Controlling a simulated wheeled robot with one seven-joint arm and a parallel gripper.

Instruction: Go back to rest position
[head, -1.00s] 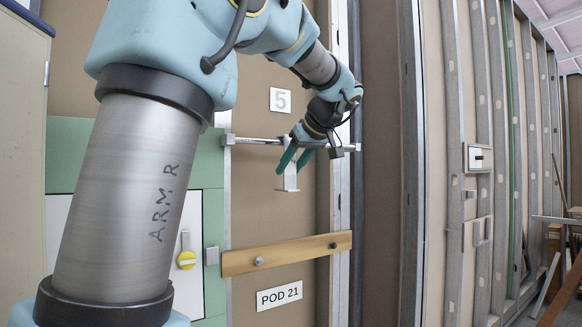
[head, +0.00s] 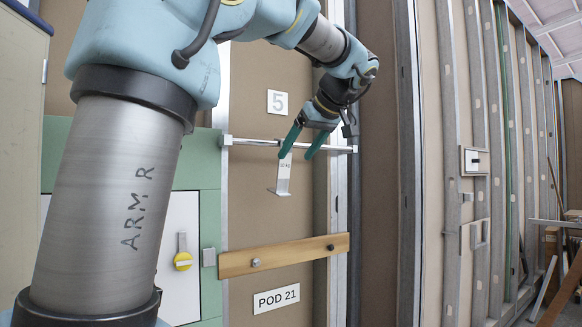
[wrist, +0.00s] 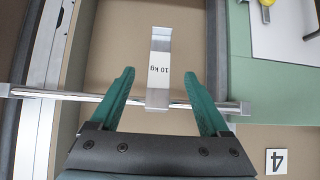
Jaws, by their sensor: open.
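My gripper (head: 301,143) is open, with its green fingers pointing down at the level of a horizontal metal rail (head: 248,142). A metal hook tag (head: 283,178) hangs from the rail just below the left finger in the head view. In the wrist view the tag (wrist: 159,73) reads "10 kg" and lies between the two open fingers (wrist: 158,93), with gaps on both sides. The rail (wrist: 70,96) crosses behind or beside the fingers there; the exact depth is hard to tell.
A wooden strip (head: 285,256) with two knobs and a "POD 21" sign (head: 277,298) are below the rail. Wall studs (head: 462,160) stand at right, with loose boards (head: 568,285) at the far right.

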